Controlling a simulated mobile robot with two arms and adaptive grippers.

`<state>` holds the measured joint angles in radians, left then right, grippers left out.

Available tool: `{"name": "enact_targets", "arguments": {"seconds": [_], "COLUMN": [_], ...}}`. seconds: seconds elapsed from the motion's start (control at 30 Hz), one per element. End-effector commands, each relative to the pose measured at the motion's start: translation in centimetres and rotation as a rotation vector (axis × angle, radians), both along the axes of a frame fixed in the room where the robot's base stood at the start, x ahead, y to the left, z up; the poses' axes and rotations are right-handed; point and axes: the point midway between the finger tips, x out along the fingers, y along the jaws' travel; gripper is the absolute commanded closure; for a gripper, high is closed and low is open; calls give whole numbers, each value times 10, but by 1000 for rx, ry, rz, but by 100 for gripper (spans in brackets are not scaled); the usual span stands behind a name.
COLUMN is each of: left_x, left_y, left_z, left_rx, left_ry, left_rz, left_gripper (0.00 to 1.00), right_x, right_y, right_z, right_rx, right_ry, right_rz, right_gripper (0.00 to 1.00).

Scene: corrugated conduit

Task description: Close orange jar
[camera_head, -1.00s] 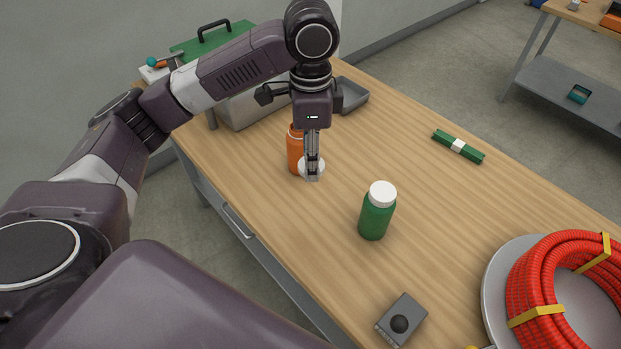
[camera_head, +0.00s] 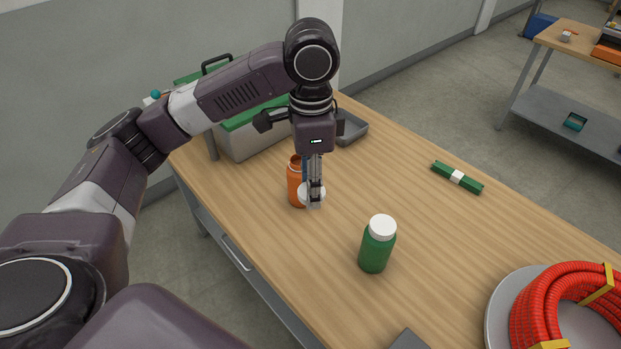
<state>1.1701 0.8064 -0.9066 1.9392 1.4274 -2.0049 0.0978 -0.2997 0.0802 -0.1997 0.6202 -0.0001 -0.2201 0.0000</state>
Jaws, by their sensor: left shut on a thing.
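The orange jar (camera_head: 295,185) stands upright on the wooden table, and its open mouth shows at the top without a lid on it. My left gripper (camera_head: 314,200) points down just to the right of and in front of the jar. It is shut on a white lid (camera_head: 305,194), which shows beside its fingertips. The lid overlaps the jar's lower right side in the picture, and I cannot tell whether it touches the table. My right gripper is not in view.
A green jar with a white lid (camera_head: 377,245) stands in front right on the table (camera_head: 440,260). A green bundle (camera_head: 457,178) lies at the right. A red conduit coil (camera_head: 540,305) sits on a grey round plate. A grey toolbox (camera_head: 250,142) and small tray (camera_head: 352,130) stand behind.

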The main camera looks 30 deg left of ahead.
Motion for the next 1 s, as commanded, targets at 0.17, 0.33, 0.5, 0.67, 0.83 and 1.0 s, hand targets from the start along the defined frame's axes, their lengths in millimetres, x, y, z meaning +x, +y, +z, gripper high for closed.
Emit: {"name": "enact_targets", "arguments": {"seconds": [0.17,0.33,0.5,0.67,0.83,1.0], "left_x": [-20,-42,-63,-77,-83,-84], "left_y": [-10,-19,-27,-32,-34,-34], "left_z": [-12,-22,-31,-36,-38,-39], "left_rx": [3,4,2,-1,-2,-2], "left_ry": [-2,-2,-2,0,1,1], "left_rz": [220,466,688,833,903,913], "left_gripper": [69,69,69,69,69,69], "right_x": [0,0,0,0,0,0], "right_y": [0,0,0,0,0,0], "right_z": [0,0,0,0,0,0], "right_rx": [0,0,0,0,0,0], "right_ry": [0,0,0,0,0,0], "right_rz": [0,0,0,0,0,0], "right_gripper": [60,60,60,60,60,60]}}
